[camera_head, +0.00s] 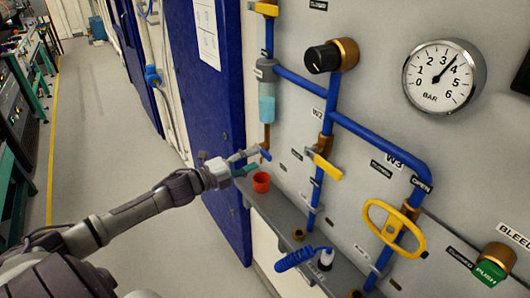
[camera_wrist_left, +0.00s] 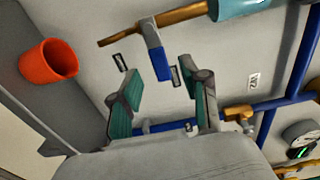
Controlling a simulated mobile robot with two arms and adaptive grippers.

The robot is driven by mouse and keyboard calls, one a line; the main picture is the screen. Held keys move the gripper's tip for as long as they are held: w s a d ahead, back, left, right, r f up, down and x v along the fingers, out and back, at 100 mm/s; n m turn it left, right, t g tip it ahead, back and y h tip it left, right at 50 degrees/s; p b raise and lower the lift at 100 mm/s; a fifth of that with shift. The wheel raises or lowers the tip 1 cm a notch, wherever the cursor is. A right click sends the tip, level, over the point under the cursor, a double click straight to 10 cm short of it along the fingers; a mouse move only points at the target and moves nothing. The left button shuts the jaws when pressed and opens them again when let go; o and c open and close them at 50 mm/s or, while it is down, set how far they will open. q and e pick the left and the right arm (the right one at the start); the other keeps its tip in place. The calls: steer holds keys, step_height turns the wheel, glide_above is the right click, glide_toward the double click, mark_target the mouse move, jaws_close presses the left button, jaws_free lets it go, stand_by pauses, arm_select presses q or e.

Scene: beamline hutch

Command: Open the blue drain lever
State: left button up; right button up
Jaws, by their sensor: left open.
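The blue drain lever (camera_head: 265,154) sits at the lower end of the brass pipe below the sight glass in the head view. In the left wrist view the blue lever (camera_wrist_left: 153,48) hangs from the brass pipe, its free end showing between my fingertips. My left gripper (camera_head: 253,160) is open, with green-padded fingers either side of the lever's end in the wrist view (camera_wrist_left: 160,77). I cannot tell whether either finger touches it. My right gripper is not in view.
An orange-red cup (camera_head: 261,182) stands on the grey ledge (camera_head: 284,226) just below the gripper. Blue pipes, a yellow lever (camera_head: 326,167), a yellow looped handle (camera_head: 394,228) and a pressure gauge (camera_head: 444,76) are to the right. A blue-handled tool (camera_head: 296,259) is lower down.

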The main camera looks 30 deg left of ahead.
mark_target(263, 155)
arm_select(q)
steer(key=shift+p+x, duration=0.65)
steer(key=shift+x, duration=1.95)
jaws_close()
